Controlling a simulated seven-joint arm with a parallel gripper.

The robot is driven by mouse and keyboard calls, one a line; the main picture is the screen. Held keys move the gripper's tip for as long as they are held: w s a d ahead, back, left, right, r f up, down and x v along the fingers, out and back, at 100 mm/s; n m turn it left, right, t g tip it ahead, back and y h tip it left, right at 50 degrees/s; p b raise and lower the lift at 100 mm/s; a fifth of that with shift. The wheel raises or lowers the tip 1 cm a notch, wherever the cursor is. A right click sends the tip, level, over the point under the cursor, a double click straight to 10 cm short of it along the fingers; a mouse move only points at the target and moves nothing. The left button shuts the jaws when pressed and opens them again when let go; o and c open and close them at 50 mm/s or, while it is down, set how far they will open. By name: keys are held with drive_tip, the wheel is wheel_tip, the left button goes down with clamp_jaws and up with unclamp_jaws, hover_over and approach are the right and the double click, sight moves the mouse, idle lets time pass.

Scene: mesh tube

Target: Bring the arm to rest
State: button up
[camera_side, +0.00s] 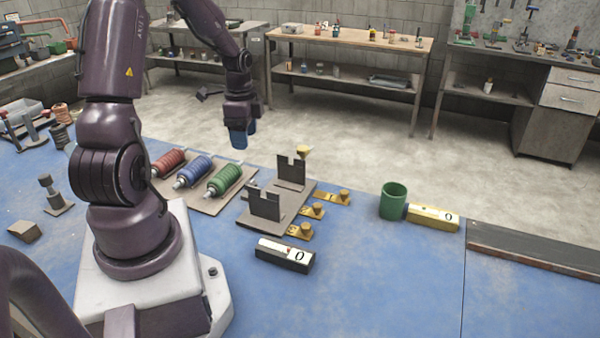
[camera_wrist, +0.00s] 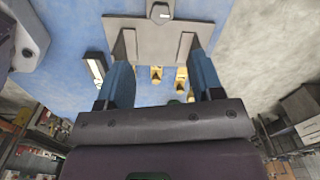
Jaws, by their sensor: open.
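My gripper (camera_side: 241,138) hangs above the far side of the blue table, behind the row of coloured rolls, with its blue fingers pointing down. In the wrist view my gripper (camera_wrist: 160,85) has its two blue fingers wide apart. Nothing is seen between the fingertips, and the gripper touches nothing that I can see. My arm is raised and bent, reaching over from its white base at the left.
A grey stand with two notched uprights (camera_side: 265,205) is right of the red, blue (camera_side: 195,171) and green rolls. Brass pieces (camera_side: 312,211), a black block (camera_side: 285,255), a green cup (camera_side: 393,201) and a yellow block (camera_side: 433,217) lie nearby. The table's front right is clear.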

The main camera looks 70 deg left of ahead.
drive_tip(key=s+d+r+n+t, duration=0.1)
drive_tip(key=d+r+n+t, duration=0.1)
drive_tip(key=d+r, duration=0.4)
drive_tip(key=s+d+r+n+t, duration=0.1)
drive_tip(key=d+r, duration=0.5)
drive_tip(key=d, duration=0.6)
drive_tip(key=s+d+r+n+t, duration=0.1)
drive_tip(key=d+r+n+t, duration=0.1)
drive_tip(key=d+r, duration=0.5)
drive_tip(key=d+n, duration=0.1)
drive_tip(key=d, duration=0.1)
drive_tip(key=shift+s+d+t, duration=0.2)
drive_tip(key=shift+d+t, duration=0.1)
drive_tip(key=shift+d, duration=0.1)
